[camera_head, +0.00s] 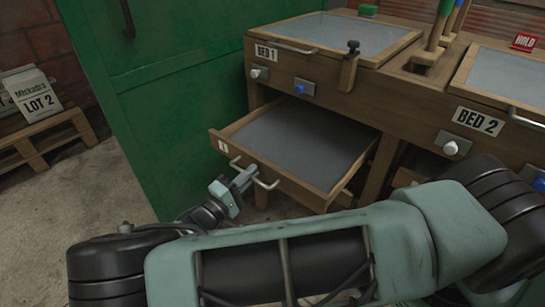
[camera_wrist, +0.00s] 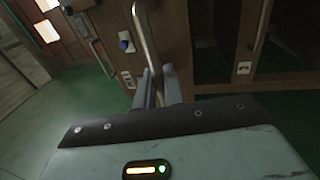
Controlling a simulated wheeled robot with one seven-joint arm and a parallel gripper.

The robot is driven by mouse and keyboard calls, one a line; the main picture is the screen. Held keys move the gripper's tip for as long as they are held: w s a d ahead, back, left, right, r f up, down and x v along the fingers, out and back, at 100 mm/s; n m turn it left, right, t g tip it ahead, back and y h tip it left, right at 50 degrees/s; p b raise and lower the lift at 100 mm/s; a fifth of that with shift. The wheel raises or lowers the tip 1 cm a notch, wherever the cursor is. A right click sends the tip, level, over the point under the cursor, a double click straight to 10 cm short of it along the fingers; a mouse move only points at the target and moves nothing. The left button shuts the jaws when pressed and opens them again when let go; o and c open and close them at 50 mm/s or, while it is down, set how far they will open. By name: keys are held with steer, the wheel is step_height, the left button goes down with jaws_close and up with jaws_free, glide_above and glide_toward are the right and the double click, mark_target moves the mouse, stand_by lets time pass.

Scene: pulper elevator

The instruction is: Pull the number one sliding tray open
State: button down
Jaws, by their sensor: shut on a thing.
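The number one sliding tray (camera_head: 297,142) is a wooden drawer with a grey bed, and it stands pulled out below the BED 1 bench top. A small label "1" (camera_head: 223,146) is on its front board. Its metal bar handle (camera_head: 266,184) runs along the front. My gripper (camera_head: 246,177) is at the middle of this handle and is shut on it. In the wrist view, the handle bar (camera_wrist: 146,40) passes down between my gripper's fingers (camera_wrist: 159,86). The fingertips' exact contact is hard to see there.
A green cabinet (camera_head: 175,90) stands close at the left of the tray. The BED 2 section (camera_head: 478,121) with knobs is at the right. A wooden pallet (camera_head: 45,140) with a LOT 2 sack (camera_head: 35,96) lies at far left. Bare floor shows in front of the cabinet.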

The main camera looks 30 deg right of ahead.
steer(key=r+b+v, duration=0.2)
steer(key=v, duration=1.1)
steer(key=shift+s+a+r, duration=0.2)
steer(key=shift+a, duration=0.35)
steer(key=c, duration=1.6)
jaws_free()
steer(key=b+v, duration=0.3)
steer(key=v, duration=1.4)
steer(key=shift+a+b, duration=0.2)
steer(key=shift+b, duration=0.1)
steer(key=shift+a, duration=0.1)
